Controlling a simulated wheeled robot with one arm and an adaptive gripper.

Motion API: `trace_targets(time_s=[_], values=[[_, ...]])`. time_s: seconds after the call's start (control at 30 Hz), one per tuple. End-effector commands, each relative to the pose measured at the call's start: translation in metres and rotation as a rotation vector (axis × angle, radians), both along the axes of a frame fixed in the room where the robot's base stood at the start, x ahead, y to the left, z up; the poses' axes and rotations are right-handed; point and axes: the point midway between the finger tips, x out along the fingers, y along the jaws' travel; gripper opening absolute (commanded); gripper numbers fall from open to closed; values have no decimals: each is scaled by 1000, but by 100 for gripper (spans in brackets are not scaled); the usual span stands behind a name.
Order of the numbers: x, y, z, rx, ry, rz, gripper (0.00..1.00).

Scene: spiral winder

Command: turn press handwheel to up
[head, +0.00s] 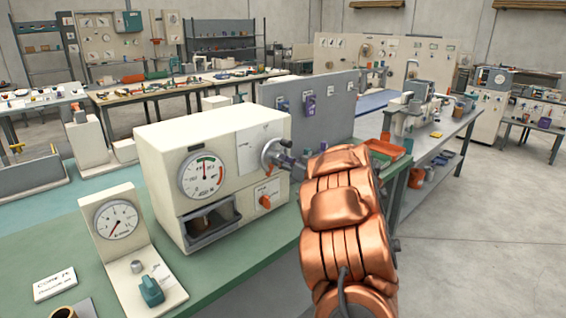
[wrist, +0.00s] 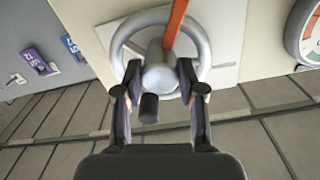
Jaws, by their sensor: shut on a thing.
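The press (head: 215,130) is a cream box on the green bench with a dial on its front. In the wrist view the handwheel (wrist: 202,42) is a silver ring with a round hub, a dark handle knob (wrist: 149,108) and an orange bar (wrist: 175,20) running from the hub to the picture's top edge. My gripper (wrist: 160,78) is shut on the handwheel, one finger on each side of the hub. In the head view my gripper (head: 290,160) is mostly hidden by my copper-coloured arm.
An orange knob (head: 265,201) and an open drawer (head: 208,222) are on the press front. A gauge stand (head: 118,235) with a teal knob stands to the left. Orange trays (head: 384,148) lie behind my arm. The grey floor at the right is clear.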

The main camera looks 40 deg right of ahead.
Motion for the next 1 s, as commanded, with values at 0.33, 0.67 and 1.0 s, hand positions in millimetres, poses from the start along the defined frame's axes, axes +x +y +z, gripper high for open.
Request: trace_targets(time_s=[0.33,0.67,1.0], values=[[0,-1,-1,-55,1,0,5],[1,-1,-3,-292,4,0,5],[0,-3,-5,-614,15,0,5]])
